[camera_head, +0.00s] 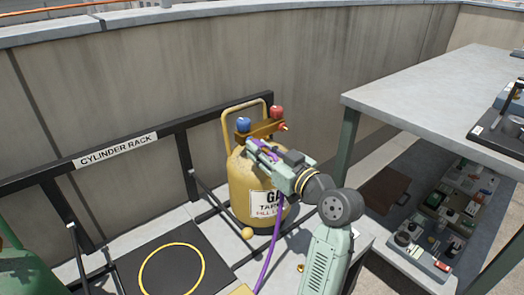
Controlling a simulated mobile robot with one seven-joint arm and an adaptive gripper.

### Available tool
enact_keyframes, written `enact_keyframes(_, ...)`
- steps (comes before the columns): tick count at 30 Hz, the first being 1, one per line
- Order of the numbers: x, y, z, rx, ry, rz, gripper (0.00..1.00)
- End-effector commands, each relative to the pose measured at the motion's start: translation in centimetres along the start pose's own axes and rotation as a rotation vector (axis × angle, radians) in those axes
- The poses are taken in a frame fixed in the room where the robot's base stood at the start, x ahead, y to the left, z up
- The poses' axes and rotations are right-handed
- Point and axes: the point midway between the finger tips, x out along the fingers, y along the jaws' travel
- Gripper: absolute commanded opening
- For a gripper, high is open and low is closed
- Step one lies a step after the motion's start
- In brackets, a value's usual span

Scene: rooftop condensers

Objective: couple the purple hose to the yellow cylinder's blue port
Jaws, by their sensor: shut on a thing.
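The yellow cylinder (240,185) stands upright against the rack, with a looped handle on top. Its brass manifold carries a blue knob (243,124) at the left and a red knob (277,112) at the right. My gripper (255,148) is in front of the cylinder's top, just below the blue knob, shut on the purple hose (268,246). The hose hangs from my gripper down past the cylinder's label to the floor. The gripper hides the blue port and the hose's end, so I cannot tell whether they touch.
The black rack rail (180,126) with a "CYLINDER RACK" sign runs behind the cylinder. A black mat with a yellow ring (145,281) lies at the left. A grey table (425,88) stands at the right, with cluttered trays (437,222) beneath it.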

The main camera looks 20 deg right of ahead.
Motion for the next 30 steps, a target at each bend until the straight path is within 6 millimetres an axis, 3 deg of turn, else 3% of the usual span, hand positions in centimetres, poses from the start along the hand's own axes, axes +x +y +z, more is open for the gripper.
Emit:
enact_keyframes(9, 0.21, 0.01, -0.03, 0.000, 0.001, 0.000, 0.00)
enact_keyframes(10, 0.21, 0.01, -0.03, 0.000, 0.001, 0.000, 0.22)
enact_keyframes(20, 0.20, 0.01, -0.01, 0.000, 0.000, 0.000, 0.44)
enact_keyframes(30, -0.01, 0.03, 0.05, 0.001, 0.000, 0.001, 0.45)
